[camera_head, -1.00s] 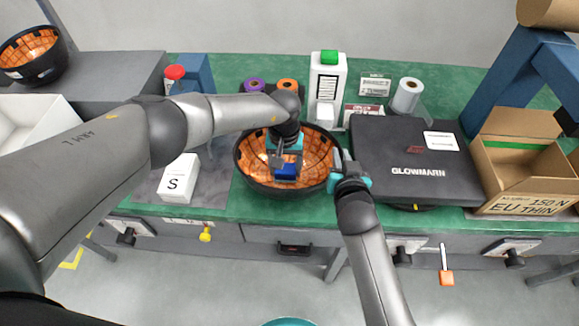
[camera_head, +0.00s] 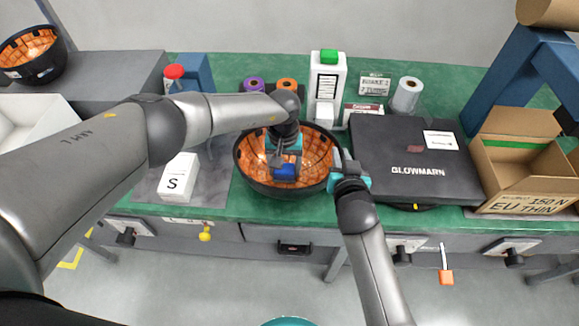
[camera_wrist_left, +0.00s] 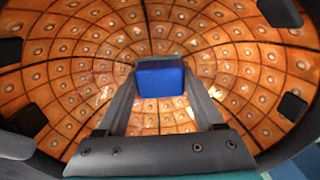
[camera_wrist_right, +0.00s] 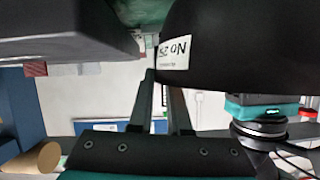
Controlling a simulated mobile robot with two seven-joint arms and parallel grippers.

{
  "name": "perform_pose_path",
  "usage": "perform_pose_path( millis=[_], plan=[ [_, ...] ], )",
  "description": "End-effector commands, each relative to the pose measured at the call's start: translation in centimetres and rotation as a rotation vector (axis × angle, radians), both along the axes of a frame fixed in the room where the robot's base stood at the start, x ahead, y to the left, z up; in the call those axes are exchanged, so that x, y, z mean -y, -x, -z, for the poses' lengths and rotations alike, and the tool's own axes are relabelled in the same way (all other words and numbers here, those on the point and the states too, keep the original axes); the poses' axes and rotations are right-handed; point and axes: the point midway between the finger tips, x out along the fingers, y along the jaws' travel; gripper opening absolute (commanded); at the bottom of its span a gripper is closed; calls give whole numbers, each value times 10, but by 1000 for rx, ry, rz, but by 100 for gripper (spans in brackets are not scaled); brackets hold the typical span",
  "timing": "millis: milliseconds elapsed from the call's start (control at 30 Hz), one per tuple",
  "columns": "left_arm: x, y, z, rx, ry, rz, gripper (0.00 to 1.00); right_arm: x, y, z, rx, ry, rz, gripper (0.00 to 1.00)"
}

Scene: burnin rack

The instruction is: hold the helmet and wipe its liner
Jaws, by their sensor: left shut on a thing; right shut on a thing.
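The helmet (camera_head: 258,182) is an upturned black shell with an orange, studded liner (camera_head: 315,152), on the green bench at the middle of the head view. My left gripper (camera_head: 286,168) reaches down inside the helmet. It is shut on a blue block (camera_wrist_left: 160,78), which lies against or just over the liner; contact is hard to tell. My right gripper (camera_head: 340,165) is shut on the helmet's right rim. In the right wrist view the black shell (camera_wrist_right: 235,50) with a white label is by the fingertips.
A black GLOWMARN case (camera_head: 415,165) lies close to the right of my right gripper. A white S box (camera_head: 178,180) stands left of the helmet. A green-capped bottle (camera_head: 327,85) and tape rolls (camera_head: 287,86) stand behind. An open carton (camera_head: 525,165) is far right.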

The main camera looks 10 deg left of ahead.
Motion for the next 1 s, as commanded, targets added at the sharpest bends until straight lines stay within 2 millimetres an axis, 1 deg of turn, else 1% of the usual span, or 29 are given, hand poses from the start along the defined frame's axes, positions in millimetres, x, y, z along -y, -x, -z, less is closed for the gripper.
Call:
perform_pose_path(
  millis=[167,433,600,767,1000],
  plan=[
    [-1,-1,-1,2,1,1,25,0,1,2,-5,3,0,0],
    [13,-2,1,3,2,2,25,0,1,2,-5,3,0,0],
    [19,-3,2,3,2,1,25,0,1,2,-5,3,0,0],
    [14,-2,2,2,1,0,25,0,1,2,-5,3,0,0],
    [0,-1,2,2,-1,0,25,0,1,2,-5,2,1,0]
  ],
)
